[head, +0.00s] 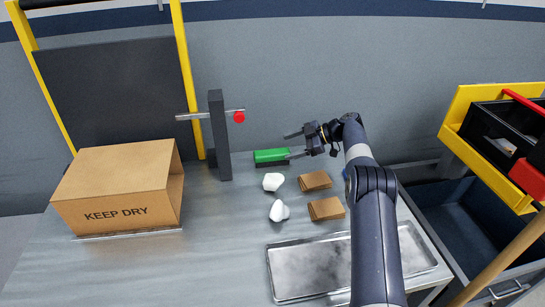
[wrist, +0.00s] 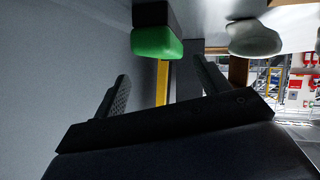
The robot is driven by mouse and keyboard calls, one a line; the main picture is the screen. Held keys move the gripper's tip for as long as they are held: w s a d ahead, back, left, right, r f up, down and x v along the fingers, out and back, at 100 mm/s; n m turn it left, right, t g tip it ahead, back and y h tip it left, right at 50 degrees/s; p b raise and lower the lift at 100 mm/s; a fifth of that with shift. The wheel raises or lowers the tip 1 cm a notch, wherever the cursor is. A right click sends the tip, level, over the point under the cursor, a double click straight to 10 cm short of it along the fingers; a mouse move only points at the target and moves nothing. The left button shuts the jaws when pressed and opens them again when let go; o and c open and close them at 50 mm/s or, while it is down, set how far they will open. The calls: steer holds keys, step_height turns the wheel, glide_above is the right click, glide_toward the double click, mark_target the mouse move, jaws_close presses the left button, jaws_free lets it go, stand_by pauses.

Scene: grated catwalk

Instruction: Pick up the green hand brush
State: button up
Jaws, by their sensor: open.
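The green hand brush (head: 271,155) lies on the metal table near its back edge, with a dark bristle block under the green body. Its green end also shows in the wrist view (wrist: 157,42), at the top centre, with the dark block above it in the picture. My gripper (head: 290,147) is open and empty, just right of the brush, its fingers pointing left. In the wrist view my gripper's fingers (wrist: 160,72) are spread wide, with the brush beyond the tips and roughly between them. No contact shows.
A dark post (head: 219,135) with a red-tipped bar stands left of the brush. Crumpled white pieces (head: 273,182) and brown folded stacks (head: 315,180) lie in front. A metal tray (head: 285,275) is at the front right, a cardboard box (head: 120,190) at left. A grey wall runs behind.

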mark_target(276, 152)
steer(key=shift+s+p+x, duration=0.15)
steer(key=shift+p+x, duration=0.25)
steer(key=shift+x, duration=1)
steer(key=shift+s+p+x, duration=0.15)
steer(key=shift+p+x, duration=0.2)
steer(key=shift+x, duration=1)
steer(key=shift+c, duration=0.4)
steer(key=c, duration=1)
